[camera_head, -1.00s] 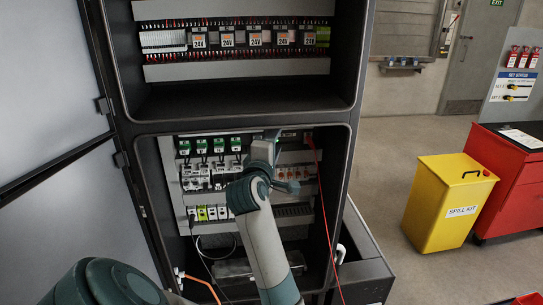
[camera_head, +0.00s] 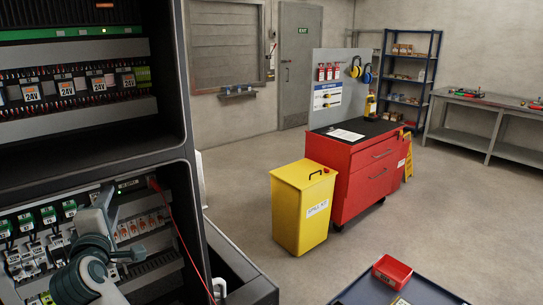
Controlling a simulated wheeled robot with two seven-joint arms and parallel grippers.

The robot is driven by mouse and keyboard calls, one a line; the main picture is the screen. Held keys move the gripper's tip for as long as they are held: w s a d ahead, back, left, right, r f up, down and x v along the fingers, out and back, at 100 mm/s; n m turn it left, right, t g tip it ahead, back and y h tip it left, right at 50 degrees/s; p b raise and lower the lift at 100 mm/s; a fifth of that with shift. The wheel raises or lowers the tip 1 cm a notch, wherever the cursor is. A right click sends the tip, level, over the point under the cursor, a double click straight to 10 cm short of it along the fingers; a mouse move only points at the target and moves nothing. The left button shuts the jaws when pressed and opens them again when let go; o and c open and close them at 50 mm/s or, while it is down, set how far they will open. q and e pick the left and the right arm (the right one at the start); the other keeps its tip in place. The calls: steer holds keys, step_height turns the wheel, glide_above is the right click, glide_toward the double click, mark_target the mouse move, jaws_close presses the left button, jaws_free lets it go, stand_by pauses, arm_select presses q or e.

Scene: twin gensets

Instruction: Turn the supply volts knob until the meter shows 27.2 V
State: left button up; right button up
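The open control cabinet (camera_head: 180,80) fills the left side of the head view. In its lower bay, a dark module (camera_head: 130,185) with a small greenish marking sits at the right end of the top row. My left gripper (camera_head: 104,200) is raised in front of this row, just left of that module. Its fingertips are too small and overlapped to tell whether they are open or touching anything. I cannot make out the supply volts knob or a meter reading. A red lead (camera_head: 178,232) runs down from beside the module. My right gripper is not in view.
A yellow spill kit bin (camera_head: 300,210) and a red tool cart (camera_head: 350,180) stand right of the cabinet. A workbench (camera_head: 490,115) and shelves (camera_head: 408,80) stand behind.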

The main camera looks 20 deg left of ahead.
arm_select(q)
steer(key=shift+f, duration=0.1)
steer(key=s+d+f+m+g+h, duration=0.2)
steer(key=d+f+m+h, duration=0.2)
steer(key=d+f+m, duration=0.55)
steer(key=s+d+f+m+g+h, duration=0.1)
steer(key=d+f+m+g+h, duration=0.15)
steer(key=d+f+m, duration=0.7)
steer(key=s+d+f+m+g+h, duration=0.2)
steer(key=s+d+f+m+g, duration=0.3)
steer(key=s+f, duration=0.7)
steer(key=s+d+f+m+g+h, duration=0.25)
steer(key=s+d+f, duration=0.45)
steer(key=s+f, duration=0.5)
step_height(320, 180, down, 29)
steer(key=s+b, duration=0.1)
steer(key=b, duration=0.1)
steer(key=s+a+f+g+y+b, duration=0.1)
steer(key=s+a+f+g+b, duration=0.1)
steer(key=s+f, duration=1.6)
step_height(320, 180, down, 2)
steer(key=shift+s+a+m, duration=0.2)
steer(key=shift+a+m, duration=0.15)
steer(key=shift+a, duration=0.25)
